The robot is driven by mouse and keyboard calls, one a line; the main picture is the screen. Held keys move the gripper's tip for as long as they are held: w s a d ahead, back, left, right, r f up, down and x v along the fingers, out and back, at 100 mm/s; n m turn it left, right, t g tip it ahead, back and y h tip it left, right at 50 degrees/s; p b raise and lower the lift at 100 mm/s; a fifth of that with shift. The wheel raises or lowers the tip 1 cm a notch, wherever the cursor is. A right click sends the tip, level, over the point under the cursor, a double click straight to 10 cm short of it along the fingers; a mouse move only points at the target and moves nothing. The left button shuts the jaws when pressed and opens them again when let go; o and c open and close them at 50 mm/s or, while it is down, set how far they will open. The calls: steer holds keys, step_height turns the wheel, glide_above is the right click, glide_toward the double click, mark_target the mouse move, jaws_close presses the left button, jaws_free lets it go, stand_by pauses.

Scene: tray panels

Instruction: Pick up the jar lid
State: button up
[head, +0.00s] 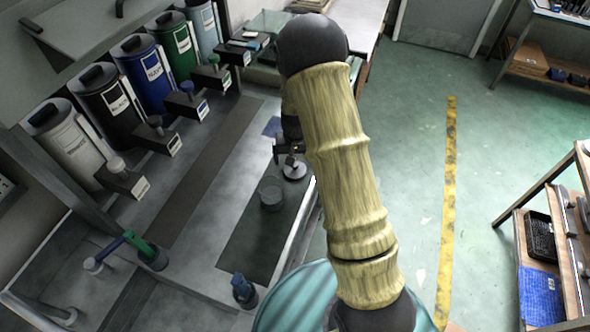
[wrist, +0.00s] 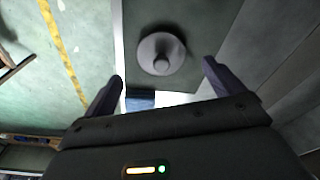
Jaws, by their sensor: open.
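The jar lid (wrist: 160,56) is a round grey disc with a knob on top. In the wrist view it lies on a dark panel, just beyond the fingertips and centred between them. In the head view the lid (head: 295,171) lies near the right edge of the counter, just below my gripper (head: 287,149). In the wrist view my gripper (wrist: 163,70) is open, with its two fingers wide apart and nothing between them. In the head view my arm partly hides the gripper.
A clear jar (head: 271,195) stands on the dark mat (head: 250,245), left of the lid. Several coloured canisters (head: 151,75) line the back. Green floor lies right of the counter.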

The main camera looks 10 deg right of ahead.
mark_target(295, 165)
steer(key=shift+w+f+p, duration=0.25)
steer(key=shift+f+p, duration=0.15)
steer(key=shift+f, duration=0.75)
steer(key=shift+w+f+p, duration=0.2)
steer(key=shift+f+p, duration=0.15)
steer(key=shift+f, duration=0.8)
steer(key=shift+c, duration=0.4)
steer(key=c, duration=1)
